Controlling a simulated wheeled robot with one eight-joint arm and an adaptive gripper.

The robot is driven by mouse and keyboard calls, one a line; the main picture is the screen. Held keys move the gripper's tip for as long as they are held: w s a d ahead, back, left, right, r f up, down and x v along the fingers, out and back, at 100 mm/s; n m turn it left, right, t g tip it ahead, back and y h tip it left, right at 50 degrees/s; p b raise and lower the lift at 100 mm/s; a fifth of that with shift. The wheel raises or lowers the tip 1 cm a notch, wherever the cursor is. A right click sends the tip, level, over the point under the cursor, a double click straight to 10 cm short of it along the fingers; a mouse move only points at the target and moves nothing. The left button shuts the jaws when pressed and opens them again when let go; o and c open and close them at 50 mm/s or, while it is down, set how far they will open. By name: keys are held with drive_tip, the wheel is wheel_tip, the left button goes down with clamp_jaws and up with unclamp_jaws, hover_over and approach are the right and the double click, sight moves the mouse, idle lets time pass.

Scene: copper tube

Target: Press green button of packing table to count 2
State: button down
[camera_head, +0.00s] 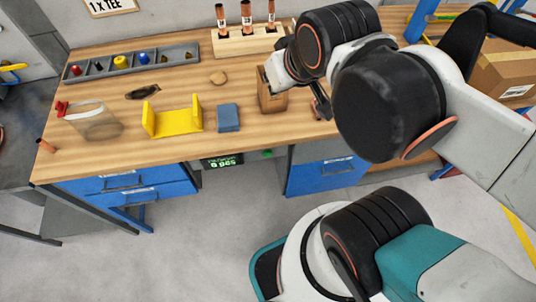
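The wooden packing table (180,105) fills the middle of the view. A small green button (267,153) sits under its front edge, just right of a dark counter display (222,162). The display has green characters that seem to read 0 BAGS, though they are small. My gripper (320,103) is above the right part of the table, behind and right of the button and apart from it. Part of it is hidden by my arm links, so its fingers do not show clearly.
A wooden holder (271,97) stands beside my gripper. A yellow bracket (172,122), blue block (228,117) and clear bag (95,122) lie to the left. Copper tubes stand in a rack (245,43) at the back. Blue drawers (130,186) flank the open space below the button.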

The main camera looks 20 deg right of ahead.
idle(0.7)
wheel_tip(320, 180, down, 5)
drive_tip(key=b, duration=0.5)
drive_tip(key=shift+f, duration=0.1)
